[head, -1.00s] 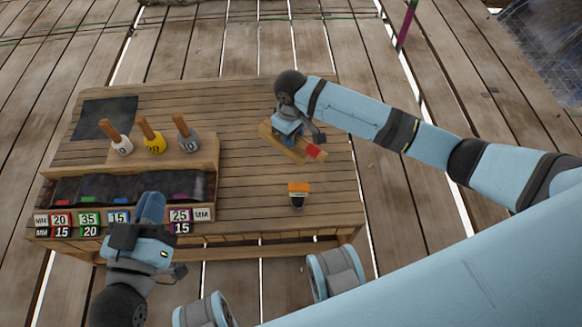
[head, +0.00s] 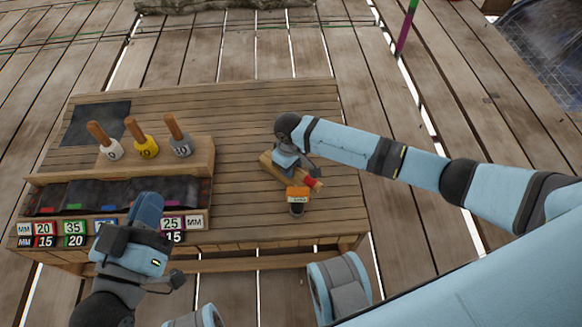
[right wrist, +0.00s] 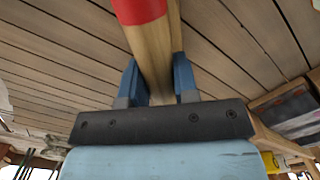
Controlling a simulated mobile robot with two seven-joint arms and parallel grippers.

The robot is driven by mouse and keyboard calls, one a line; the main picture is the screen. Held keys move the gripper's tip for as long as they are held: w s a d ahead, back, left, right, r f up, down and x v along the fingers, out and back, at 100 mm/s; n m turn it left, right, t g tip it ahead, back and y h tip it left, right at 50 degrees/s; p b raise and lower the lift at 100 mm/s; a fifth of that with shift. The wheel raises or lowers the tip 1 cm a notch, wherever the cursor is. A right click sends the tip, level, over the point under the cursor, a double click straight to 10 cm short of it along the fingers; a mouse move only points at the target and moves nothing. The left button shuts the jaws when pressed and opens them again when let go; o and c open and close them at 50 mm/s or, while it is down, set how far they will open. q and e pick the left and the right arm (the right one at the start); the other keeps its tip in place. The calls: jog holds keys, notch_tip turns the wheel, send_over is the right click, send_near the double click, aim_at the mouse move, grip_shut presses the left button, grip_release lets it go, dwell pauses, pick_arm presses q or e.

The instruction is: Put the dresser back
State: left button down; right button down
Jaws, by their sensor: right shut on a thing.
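The dresser, a wooden bar with a red band (head: 312,182), is in my right gripper (head: 288,163) over the right part of the workbench (head: 250,120). In the right wrist view the bar (right wrist: 155,65) passes between the two blue fingers (right wrist: 160,82), and its red part is at the top. In the head view its red end is just behind a small orange-topped object (head: 298,194); I cannot tell whether they touch or how high the bar is. My left gripper (head: 147,210) is empty in front of the tray; its fingers look close together, but their gap is unclear.
Several wooden-handled tools with numbered heads (head: 147,148) stand in a wooden rack (head: 200,158). A dark-lined tray (head: 140,190) with coloured number tags (head: 73,227) runs along the front. A dark square (head: 95,122) lies back left. The back middle of the bench is clear.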

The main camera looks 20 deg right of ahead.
pick_arm(q)
jog(key=shift+r, duration=0.1)
pick_arm(e)
jog(key=c, duration=0.9)
grip_release()
jog(key=shift+f, duration=0.1)
jog(key=r+p, duration=0.1)
jog(key=r, duration=0.2)
jog(key=r+p, duration=0.1)
jog(key=r, duration=0.2)
jog(key=r+p, duration=0.2)
jog(key=r, duration=0.2)
jog(key=shift+w, duration=0.3)
jog(key=shift+r, duration=0.6)
pick_arm(q)
jog(key=r, duration=0.1)
jog(key=a+r, duration=0.1)
jog(key=shift+r+n+t+y+p, duration=0.3)
jog(key=shift+r+t+y+p, duration=0.05)
jog(key=shift+t+y, duration=0.05)
pick_arm(e)
jog(key=shift+r, duration=0.55)
